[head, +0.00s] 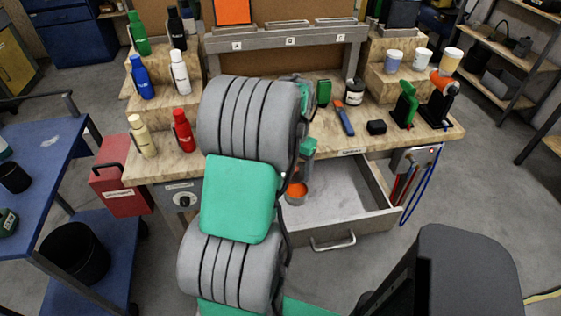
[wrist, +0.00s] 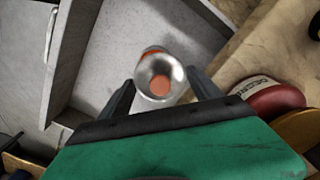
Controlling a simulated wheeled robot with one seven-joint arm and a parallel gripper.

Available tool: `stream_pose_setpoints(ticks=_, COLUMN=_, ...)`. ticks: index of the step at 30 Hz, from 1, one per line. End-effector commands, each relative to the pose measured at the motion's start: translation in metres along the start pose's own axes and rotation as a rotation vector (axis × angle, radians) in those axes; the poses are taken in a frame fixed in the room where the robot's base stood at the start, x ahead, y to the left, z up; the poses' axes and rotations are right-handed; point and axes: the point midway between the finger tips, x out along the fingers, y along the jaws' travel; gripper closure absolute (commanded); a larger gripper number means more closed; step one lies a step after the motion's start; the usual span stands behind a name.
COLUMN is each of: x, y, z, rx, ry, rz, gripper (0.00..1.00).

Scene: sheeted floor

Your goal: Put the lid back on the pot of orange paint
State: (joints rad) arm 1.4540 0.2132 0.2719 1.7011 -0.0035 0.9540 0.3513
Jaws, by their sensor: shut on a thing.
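The pot of orange paint (head: 295,199) stands upright in the open drawer, with orange showing at its top. My gripper (head: 298,174) is above it, pointing down, partly hidden by my own arm. In the wrist view my gripper (wrist: 161,82) has its two dark fingers on either side of a round, shiny metal lid (wrist: 147,84) with an orange centre. An orange edge (wrist: 152,49) shows just beyond the lid, apparently the paint. I cannot tell whether lid and pot touch. The lid is not clear in the head view.
The drawer (head: 350,196) is pulled out and otherwise looks bare. The workbench (head: 325,139) edge is close to my gripper. In the wrist view a red container (wrist: 275,99) with a white label stands to the right. Bottles, cups and tools stand on the bench.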

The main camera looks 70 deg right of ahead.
Motion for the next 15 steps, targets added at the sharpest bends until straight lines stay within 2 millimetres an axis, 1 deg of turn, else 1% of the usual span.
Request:
stream_pose_setpoints(ticks=3, x=0.006, y=0.008, z=-0.004, rx=0.024, ry=-0.001, rz=0.000, gripper=0.65)
stream_pose_setpoints(ticks=6, x=0.015, y=0.011, z=-0.005, rx=0.030, ry=0.000, rz=0.000, gripper=0.65)
stream_pose_setpoints(ticks=15, x=0.049, y=0.009, z=-0.005, rx=0.026, ry=-0.001, rz=0.000, gripper=0.65)
